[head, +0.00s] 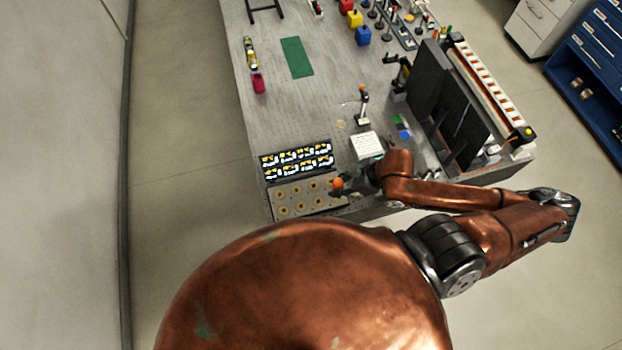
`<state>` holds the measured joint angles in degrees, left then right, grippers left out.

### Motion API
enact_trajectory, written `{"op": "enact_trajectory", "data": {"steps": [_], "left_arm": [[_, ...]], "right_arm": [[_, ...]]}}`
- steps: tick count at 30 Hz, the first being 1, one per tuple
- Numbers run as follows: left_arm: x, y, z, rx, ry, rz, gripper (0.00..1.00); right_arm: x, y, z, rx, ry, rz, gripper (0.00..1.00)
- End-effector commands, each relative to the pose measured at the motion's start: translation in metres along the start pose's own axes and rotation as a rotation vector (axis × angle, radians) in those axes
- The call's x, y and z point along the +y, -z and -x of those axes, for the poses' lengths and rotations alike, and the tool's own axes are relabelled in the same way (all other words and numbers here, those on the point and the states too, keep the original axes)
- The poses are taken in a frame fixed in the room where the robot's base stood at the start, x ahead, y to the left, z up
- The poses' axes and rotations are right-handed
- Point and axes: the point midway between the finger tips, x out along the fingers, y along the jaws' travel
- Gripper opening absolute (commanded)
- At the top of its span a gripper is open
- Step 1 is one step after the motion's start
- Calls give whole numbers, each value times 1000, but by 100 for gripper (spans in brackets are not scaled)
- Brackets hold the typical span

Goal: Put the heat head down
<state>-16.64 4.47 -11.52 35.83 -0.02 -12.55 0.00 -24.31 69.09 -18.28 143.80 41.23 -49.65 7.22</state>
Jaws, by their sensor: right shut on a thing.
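My right gripper (345,187) reaches in from the right over the near part of the bench. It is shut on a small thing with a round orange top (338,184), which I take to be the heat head. The fingers hide most of it, and I cannot tell whether its underside touches anything. It is at the right part of a pale plate (276,197) with rows of round brass-coloured spots. My left gripper is not in view.
A dark panel with lit yellow and white displays (297,160) borders the plate's far side. A white block (367,145) and an orange-tipped stand (362,107) are beyond my gripper. Tall dark panels (430,90) stand to the right. The bench's left middle is mostly clear.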

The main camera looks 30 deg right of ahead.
Motion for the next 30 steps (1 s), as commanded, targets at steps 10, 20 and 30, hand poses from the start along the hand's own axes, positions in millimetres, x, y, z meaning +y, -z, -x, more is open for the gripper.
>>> {"op": "enact_trajectory", "data": {"steps": [10, 20, 30], "left_arm": [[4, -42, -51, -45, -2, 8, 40], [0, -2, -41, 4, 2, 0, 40], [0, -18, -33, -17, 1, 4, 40]], "right_arm": [[29, 24, -48, 5, -7, -8, 0], [52, 38, -111, 2, -1, -6, 0], [59, 30, -144, -1, 0, -8, 0]]}}
